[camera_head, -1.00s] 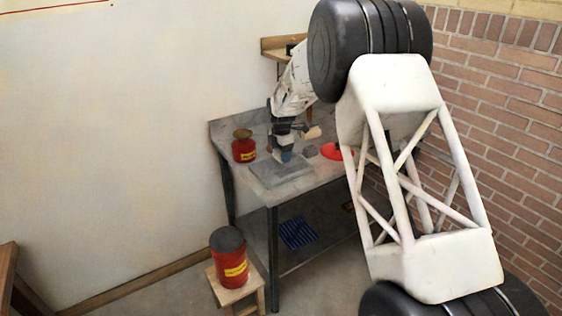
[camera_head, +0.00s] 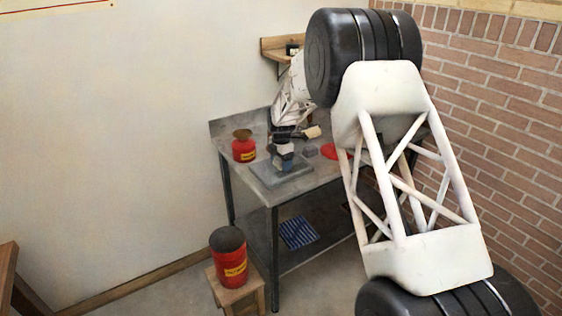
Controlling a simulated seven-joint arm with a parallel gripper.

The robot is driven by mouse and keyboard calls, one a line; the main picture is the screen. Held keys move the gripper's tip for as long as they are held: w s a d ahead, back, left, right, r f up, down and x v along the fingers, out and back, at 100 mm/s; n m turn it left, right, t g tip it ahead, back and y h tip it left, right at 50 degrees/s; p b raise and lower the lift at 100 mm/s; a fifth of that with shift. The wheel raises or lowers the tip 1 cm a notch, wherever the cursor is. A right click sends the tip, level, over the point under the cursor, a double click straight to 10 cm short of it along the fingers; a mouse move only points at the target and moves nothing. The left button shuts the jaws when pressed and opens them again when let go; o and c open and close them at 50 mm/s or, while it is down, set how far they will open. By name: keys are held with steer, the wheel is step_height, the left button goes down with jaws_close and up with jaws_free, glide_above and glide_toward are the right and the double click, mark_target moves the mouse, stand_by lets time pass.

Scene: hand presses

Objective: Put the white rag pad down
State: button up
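My gripper (camera_head: 284,147) is over the near part of the metal bench, small in view and partly covered by my own arm. Its dark parts are just above a grey flat plate (camera_head: 266,176) on the bench top. A small pale patch shows among the dark and bluish parts there; I cannot tell whether it is the white rag pad. The fingers are too small to show whether they are open or shut. A cream, rounded piece (camera_head: 312,132) shows just right of the gripper; I cannot tell what it belongs to.
A red can with a brass top (camera_head: 243,149) stands left of the plate. A red round item (camera_head: 329,152) and a small grey block (camera_head: 310,151) lie right. A striped blue cloth (camera_head: 298,232) is on the lower shelf. A red bin (camera_head: 229,259) stands on a wooden stool (camera_head: 238,295).

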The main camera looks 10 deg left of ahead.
steer(key=shift+o, duration=1.2)
step_height(320, 180, up, 12)
steer(key=shift+r, duration=0.15)
stand_by(0.5)
